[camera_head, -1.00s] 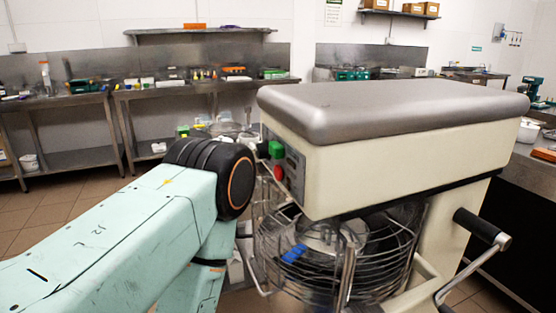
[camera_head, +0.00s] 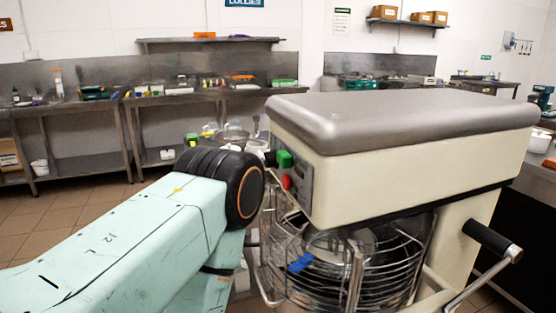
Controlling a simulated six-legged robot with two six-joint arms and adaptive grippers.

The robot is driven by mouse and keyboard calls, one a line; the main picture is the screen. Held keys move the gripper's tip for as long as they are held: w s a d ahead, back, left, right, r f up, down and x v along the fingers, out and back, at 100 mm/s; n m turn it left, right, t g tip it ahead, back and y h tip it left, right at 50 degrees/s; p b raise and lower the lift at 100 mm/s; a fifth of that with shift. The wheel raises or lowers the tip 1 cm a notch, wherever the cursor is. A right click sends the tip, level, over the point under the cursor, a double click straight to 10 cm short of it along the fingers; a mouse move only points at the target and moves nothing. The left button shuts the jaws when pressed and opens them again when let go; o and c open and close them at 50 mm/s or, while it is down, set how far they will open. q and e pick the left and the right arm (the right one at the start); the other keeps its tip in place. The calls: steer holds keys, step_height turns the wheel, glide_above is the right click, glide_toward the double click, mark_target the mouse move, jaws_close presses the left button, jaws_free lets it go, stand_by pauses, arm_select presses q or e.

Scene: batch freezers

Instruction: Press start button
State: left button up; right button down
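A cream mixer-like machine (camera_head: 420,165) with a grey top stands at the right. A green button (camera_head: 285,158) and a red button (camera_head: 287,182) sit on its left front edge, beside a dark panel (camera_head: 301,182). My mint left arm comes in from the left, its black joint just left of the buttons. A small dark and pale part shows behind that joint, close to the green button. It may be my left gripper, but its fingers are not clear, and I cannot tell whether it touches the button. My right gripper is not in view.
A wire guard (camera_head: 345,275) surrounds the bowl under the machine head, with a blue piece (camera_head: 301,262) on it. A lever (camera_head: 492,241) sticks out at the right. Steel benches (camera_head: 205,93) with small items line the back wall. Tiled floor shows at the left.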

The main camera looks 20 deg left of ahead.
arm_select(q)
steer(key=shift+w, duration=0.1)
jaws_close()
stand_by(1.0)
